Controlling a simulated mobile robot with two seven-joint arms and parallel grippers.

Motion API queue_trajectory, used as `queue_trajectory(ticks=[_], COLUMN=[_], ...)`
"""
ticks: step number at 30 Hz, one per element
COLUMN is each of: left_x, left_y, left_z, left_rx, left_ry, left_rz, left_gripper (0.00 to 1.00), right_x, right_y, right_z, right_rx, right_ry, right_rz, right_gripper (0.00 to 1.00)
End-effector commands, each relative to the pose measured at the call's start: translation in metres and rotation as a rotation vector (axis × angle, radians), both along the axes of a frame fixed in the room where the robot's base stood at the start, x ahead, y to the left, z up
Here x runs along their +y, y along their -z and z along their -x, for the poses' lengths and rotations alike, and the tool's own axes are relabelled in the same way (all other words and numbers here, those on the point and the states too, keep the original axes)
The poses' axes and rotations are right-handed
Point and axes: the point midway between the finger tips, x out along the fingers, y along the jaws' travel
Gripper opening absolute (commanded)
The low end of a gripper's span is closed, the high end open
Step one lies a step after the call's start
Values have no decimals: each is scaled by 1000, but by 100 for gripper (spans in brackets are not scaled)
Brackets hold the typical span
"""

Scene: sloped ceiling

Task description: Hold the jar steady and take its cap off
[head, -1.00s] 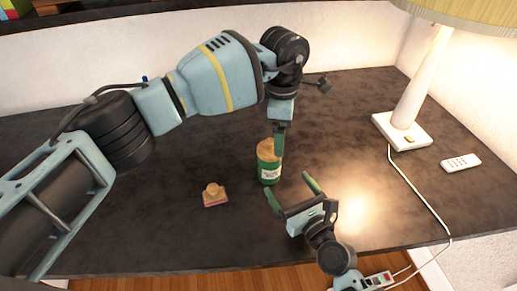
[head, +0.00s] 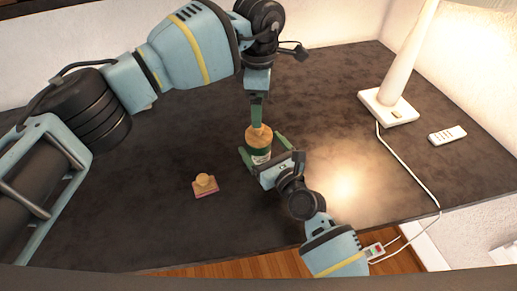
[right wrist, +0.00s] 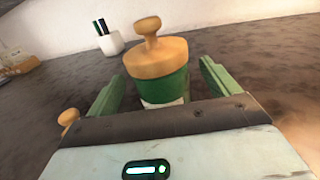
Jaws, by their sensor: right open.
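The jar (head: 260,156) is green with a pale label and stands upright on the dark desk. Its wooden cap (head: 259,134) sits on top; in the right wrist view the cap (right wrist: 160,58) has a round knob. My right gripper (head: 264,150) is open, with one finger on either side of the jar; the right wrist view shows the jar between the fingers, with gaps beside it. My left gripper (head: 257,112) points down above the cap, seen edge-on, so its opening is hidden. It does not show in the right wrist view.
A wooden-knobbed stamp (head: 205,186) lies left of the jar. A lamp (head: 390,107), its cord and a remote (head: 447,135) are at the right. A white pen cup (right wrist: 110,42) stands behind. A power strip (head: 374,252) is by the front edge. The desk's front left is clear.

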Motion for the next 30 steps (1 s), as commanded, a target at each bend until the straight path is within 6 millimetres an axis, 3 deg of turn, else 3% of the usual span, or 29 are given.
queue_trajectory(ticks=[6, 17, 30], left_x=[0, 0, 0], left_y=[0, 0, 0], left_z=[0, 0, 0], left_rx=[0, 0, 0], left_ry=[0, 0, 0], left_rz=[0, 0, 0], left_gripper=[82, 82, 82], right_x=[9, 11, 11], right_y=[0, 0, 0], right_z=[-16, -19, -18], right_rx=[1, 0, 0], right_ry=[0, 0, 0], right_rz=[-1, 0, 0], right_gripper=[87, 86, 29])
